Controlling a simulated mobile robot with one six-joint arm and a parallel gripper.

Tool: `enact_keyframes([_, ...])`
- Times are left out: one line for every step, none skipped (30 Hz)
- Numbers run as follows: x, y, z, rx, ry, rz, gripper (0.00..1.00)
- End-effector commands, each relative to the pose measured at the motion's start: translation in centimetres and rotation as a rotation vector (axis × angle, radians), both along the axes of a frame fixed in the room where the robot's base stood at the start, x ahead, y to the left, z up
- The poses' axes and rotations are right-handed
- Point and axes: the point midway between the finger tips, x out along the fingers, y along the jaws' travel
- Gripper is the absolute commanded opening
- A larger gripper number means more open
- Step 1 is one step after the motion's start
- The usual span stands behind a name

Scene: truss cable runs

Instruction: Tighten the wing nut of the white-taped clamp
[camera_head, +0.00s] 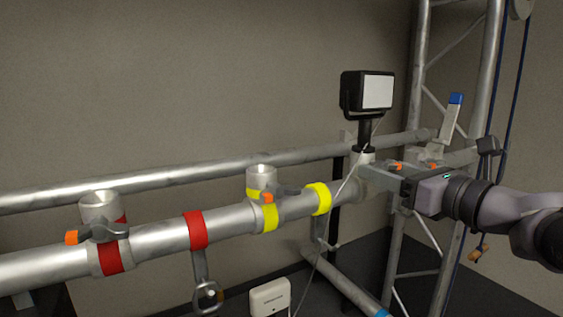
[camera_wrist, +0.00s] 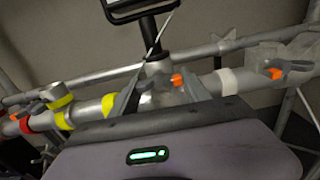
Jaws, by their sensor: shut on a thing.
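The lamp's clamp (camera_wrist: 158,72) sits on the long silver pipe, with a white tape band (camera_wrist: 230,82) to its right in the wrist view. Its wing nut shows an orange tip (camera_wrist: 178,80) between my fingers. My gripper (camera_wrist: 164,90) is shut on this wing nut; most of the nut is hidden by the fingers. In the head view my gripper (camera_head: 380,178) reaches in from the right, just below the lamp's foot. An orange tip (camera_head: 398,167) shows above the fingers there.
A black lamp (camera_head: 368,92) stands above the clamp with its cable hanging down. A yellow-taped clamp (camera_head: 262,190) and a red-taped clamp (camera_head: 105,240) are to the left. Another orange-tipped wing nut (camera_wrist: 276,73) is to the right. A truss tower (camera_head: 480,90) stands at right.

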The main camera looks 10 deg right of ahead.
Motion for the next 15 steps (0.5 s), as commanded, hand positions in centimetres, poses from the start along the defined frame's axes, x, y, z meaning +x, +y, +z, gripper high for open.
enact_keyframes([0.01, -0.01, -0.08, 0.004, 0.003, 0.000, 0.14])
enact_keyframes([0.01, -0.01, -0.09, 0.005, 0.003, 0.000, 0.14])
enact_keyframes([0.00, -0.01, -0.10, 0.006, 0.003, 0.000, 0.14])
enact_keyframes([0.00, -0.01, -0.10, 0.006, 0.003, 0.000, 0.14])
enact_keyframes([0.00, -0.01, -0.11, 0.007, 0.004, 0.000, 0.14])
enact_keyframes([0.00, -0.01, -0.11, 0.007, 0.004, 0.000, 0.14])
enact_keyframes([0.00, -0.01, -0.11, 0.006, 0.003, 0.000, 0.14])
enact_keyframes([0.00, -0.01, -0.11, 0.006, 0.003, 0.000, 0.14])
enact_keyframes([0.00, -0.01, -0.11, 0.006, 0.003, 0.000, 0.14])
enact_keyframes([0.00, -0.01, -0.11, 0.006, 0.003, 0.000, 0.14])
enact_keyframes([0.00, -0.01, -0.11, 0.006, 0.003, 0.000, 0.14])
enact_keyframes([0.00, -0.01, -0.11, 0.006, 0.003, 0.000, 0.56])
enact_keyframes([0.00, -0.01, -0.10, 0.006, 0.003, 0.000, 0.62])
enact_keyframes([0.00, -0.01, -0.10, 0.006, 0.003, 0.000, 0.68])
enact_keyframes([0.00, -0.01, -0.09, 0.006, 0.003, 0.000, 0.76])
